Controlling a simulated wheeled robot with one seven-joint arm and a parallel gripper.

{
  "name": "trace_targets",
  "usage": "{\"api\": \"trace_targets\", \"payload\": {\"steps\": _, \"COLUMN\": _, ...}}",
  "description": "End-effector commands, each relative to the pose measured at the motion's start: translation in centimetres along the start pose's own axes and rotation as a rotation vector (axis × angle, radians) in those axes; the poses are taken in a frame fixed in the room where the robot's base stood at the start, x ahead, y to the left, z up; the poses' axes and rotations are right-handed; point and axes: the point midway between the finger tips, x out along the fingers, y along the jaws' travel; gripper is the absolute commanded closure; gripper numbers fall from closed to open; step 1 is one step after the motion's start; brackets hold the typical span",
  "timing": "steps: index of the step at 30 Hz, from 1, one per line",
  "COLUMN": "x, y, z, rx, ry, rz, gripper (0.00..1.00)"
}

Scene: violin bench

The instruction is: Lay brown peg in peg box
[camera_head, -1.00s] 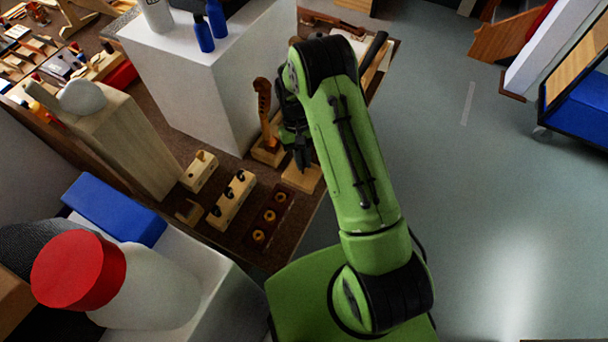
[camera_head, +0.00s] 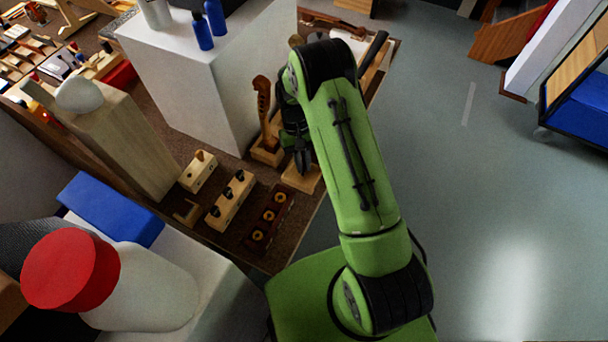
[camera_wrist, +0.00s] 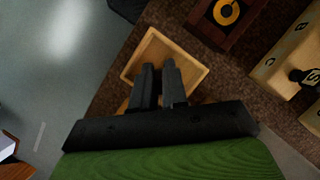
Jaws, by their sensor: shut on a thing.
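A shallow light-wood box with a raised rim, which I take to be the peg box (camera_wrist: 190,50), lies under my gripper (camera_wrist: 159,68) in the wrist view. In the head view the box (camera_head: 300,181) sits near the bench's front edge, with my gripper (camera_head: 303,168) just above it. The two black fingers are close together, pointing down over the inside of the box. They are shut on the brown peg, which the fingers hide in both views. I cannot tell whether the peg touches the box floor.
A dark brown block with yellow rings (camera_head: 268,217) is beside the box. A light block with black knobs (camera_head: 231,201) stands further left. A scroll-topped violin neck (camera_head: 263,105) stands upright behind my gripper. A white block (camera_head: 215,90) rises at the back. Open floor lies right.

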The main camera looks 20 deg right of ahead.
Motion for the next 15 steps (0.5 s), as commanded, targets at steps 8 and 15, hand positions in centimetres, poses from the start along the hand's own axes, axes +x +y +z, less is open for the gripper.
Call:
{"api": "trace_targets", "payload": {"steps": 8, "x": 0.45, "y": 0.0, "z": -0.19, "rx": 0.0, "ry": 0.0, "rz": 0.0, "gripper": 1.0}}
{"api": "trace_targets", "payload": {"steps": 15, "x": 0.42, "y": 0.0, "z": -0.17, "rx": 0.0, "ry": 0.0, "rz": 0.0, "gripper": 0.85}}
